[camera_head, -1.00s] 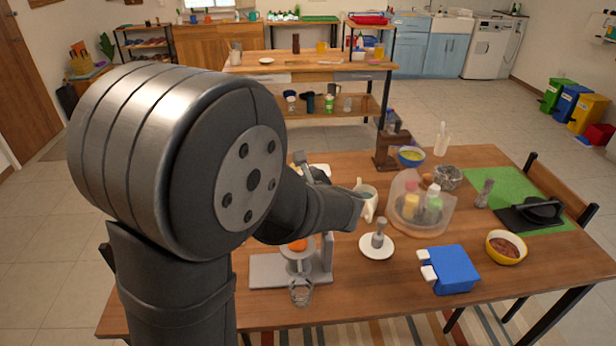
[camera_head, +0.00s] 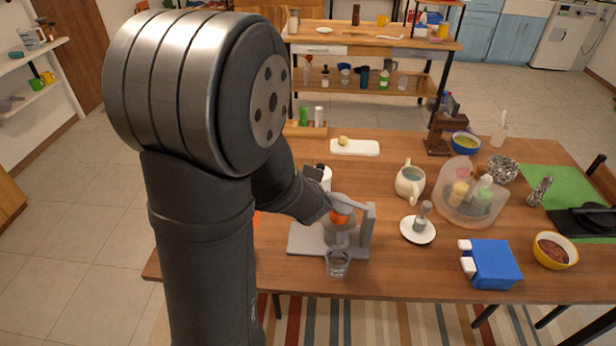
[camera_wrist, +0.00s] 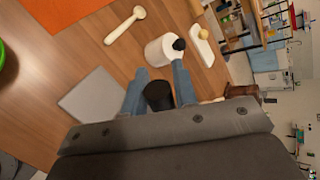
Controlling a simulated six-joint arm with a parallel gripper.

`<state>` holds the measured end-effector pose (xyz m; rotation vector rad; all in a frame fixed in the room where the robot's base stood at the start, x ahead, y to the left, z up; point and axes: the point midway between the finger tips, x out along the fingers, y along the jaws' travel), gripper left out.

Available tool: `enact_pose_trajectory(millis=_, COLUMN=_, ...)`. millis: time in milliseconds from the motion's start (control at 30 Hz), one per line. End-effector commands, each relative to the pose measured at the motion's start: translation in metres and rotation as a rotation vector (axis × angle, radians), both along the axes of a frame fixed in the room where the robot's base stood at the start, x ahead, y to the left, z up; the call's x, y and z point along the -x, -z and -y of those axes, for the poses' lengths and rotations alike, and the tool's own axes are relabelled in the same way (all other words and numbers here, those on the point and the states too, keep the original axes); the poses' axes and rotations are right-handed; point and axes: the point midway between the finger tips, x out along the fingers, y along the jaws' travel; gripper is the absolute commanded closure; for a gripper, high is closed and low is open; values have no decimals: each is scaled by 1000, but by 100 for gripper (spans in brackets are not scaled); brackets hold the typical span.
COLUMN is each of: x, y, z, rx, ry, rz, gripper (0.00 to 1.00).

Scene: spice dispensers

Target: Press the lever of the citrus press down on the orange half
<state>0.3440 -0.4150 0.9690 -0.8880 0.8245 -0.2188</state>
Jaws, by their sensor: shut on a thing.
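The grey citrus press (camera_head: 305,240) stands on the near part of the wooden table. Its lever (camera_head: 352,203) is lowered over the orange half (camera_head: 341,219), which sits in the cup of the press. My gripper (camera_head: 327,206) is at the lever's free end, left of the orange half; its fingers are mostly hidden by my arm in the head view. In the wrist view my gripper (camera_wrist: 159,90) has its fingers closed around the black handle end (camera_wrist: 158,96) of the lever. The press's grey base (camera_wrist: 94,97) also shows there. Exact contact between lever and orange half is unclear.
A glass (camera_head: 338,263) stands under the press's front. A white canister with a black knob (camera_wrist: 162,50) stands close behind my gripper. A saucer (camera_head: 418,230), a cream jug (camera_head: 410,181) and a blue box (camera_head: 492,264) are to the right.

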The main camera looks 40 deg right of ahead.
Motion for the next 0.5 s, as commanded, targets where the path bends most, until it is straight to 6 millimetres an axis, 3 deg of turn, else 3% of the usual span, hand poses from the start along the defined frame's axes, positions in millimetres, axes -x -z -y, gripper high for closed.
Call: enact_pose_trajectory(millis=500, x=-5, y=18, z=-4, rx=74, ry=0, rz=-72, gripper=100)
